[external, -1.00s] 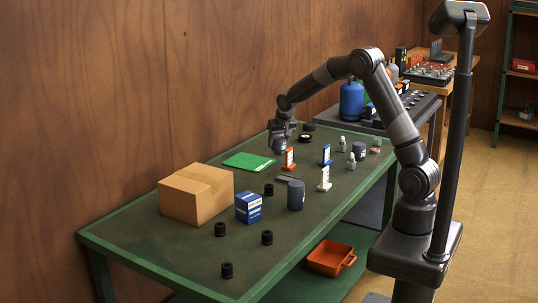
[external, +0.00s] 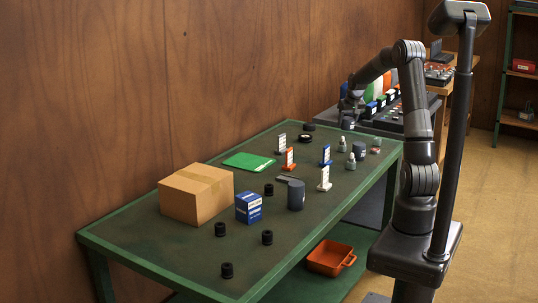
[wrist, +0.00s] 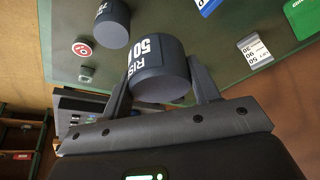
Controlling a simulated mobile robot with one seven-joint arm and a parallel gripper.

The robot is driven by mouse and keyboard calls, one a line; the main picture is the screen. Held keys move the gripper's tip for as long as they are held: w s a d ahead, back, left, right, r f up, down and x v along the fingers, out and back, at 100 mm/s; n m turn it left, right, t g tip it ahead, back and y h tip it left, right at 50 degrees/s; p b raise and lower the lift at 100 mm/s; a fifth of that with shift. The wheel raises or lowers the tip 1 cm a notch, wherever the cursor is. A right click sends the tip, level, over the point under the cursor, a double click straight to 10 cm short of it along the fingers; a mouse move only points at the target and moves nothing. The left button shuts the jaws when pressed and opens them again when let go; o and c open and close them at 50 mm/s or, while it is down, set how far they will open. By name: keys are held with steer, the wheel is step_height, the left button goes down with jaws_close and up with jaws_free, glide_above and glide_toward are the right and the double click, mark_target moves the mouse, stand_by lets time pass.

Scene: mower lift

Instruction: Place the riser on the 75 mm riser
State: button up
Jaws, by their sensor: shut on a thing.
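My gripper (external: 350,110) is shut on a dark grey riser marked 50 (wrist: 158,70). In the wrist view the riser sits between both fingers, its label partly cut off. In the external view the held riser (external: 348,124) hangs at the far right end of the green table. Another dark riser (external: 360,151) stands on the table near that end. A taller dark riser (external: 296,195) stands nearer the middle; I cannot read its size. One standing riser with part of a label (wrist: 113,22) shows at the top of the wrist view.
A cardboard box (external: 196,194), a blue box (external: 248,208) and several black cylinders occupy the left part.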

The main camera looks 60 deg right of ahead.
steer(key=s+d+r, duration=0.1)
steer(key=s+d, duration=0.4)
steer(key=s, duration=0.2)
steer(key=s+d+r, duration=0.2)
steer(key=s+d, duration=0.2)
steer(key=s, duration=0.4)
glide_above(359, 144)
steer(key=shift+m+h, duration=0.3)
steer(key=shift+m, duration=0.1)
steer(key=f, duration=0.7)
steer(key=shift+d, duration=0.3)
steer(key=shift+f, duration=2.05)
steer(key=shift+f, duration=0.2)
steer(key=o, duration=1.1)
steer(key=shift+c, duration=0.2)
